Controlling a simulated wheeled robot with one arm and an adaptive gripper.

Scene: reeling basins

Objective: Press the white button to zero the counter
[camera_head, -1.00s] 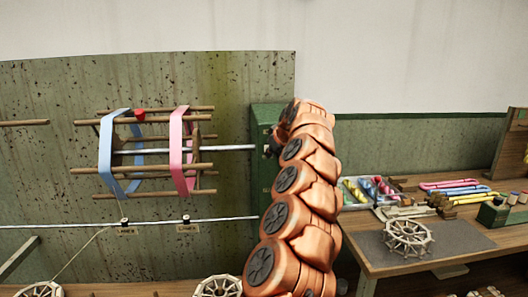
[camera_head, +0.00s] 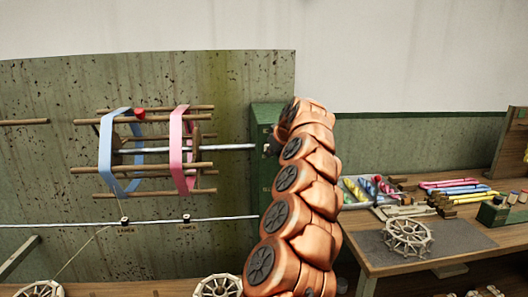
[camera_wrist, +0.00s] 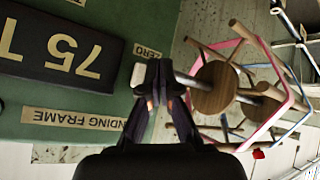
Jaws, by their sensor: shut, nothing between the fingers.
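The white button (camera_wrist: 138,75) is on the green housing in the wrist view, beside a small label reading ZERO (camera_wrist: 147,51). My gripper (camera_wrist: 157,78) is shut and empty. Its fingertips are right beside the button, overlapping its edge in the picture; I cannot tell whether they touch it. The dark counter (camera_wrist: 58,45) shows large digits, upside down, reading 75 and part of another character at the left edge. In the head view the green housing (camera_head: 262,120) is partly behind my arm, and the button is hidden.
A metal shaft (camera_wrist: 187,80) runs from the housing close beside my fingers to a reel with wooden bars and pink (camera_head: 178,150) and blue (camera_head: 106,155) bands. A wooden table (camera_head: 385,262) at the right holds skeins and a small spoked wheel (camera_head: 407,238).

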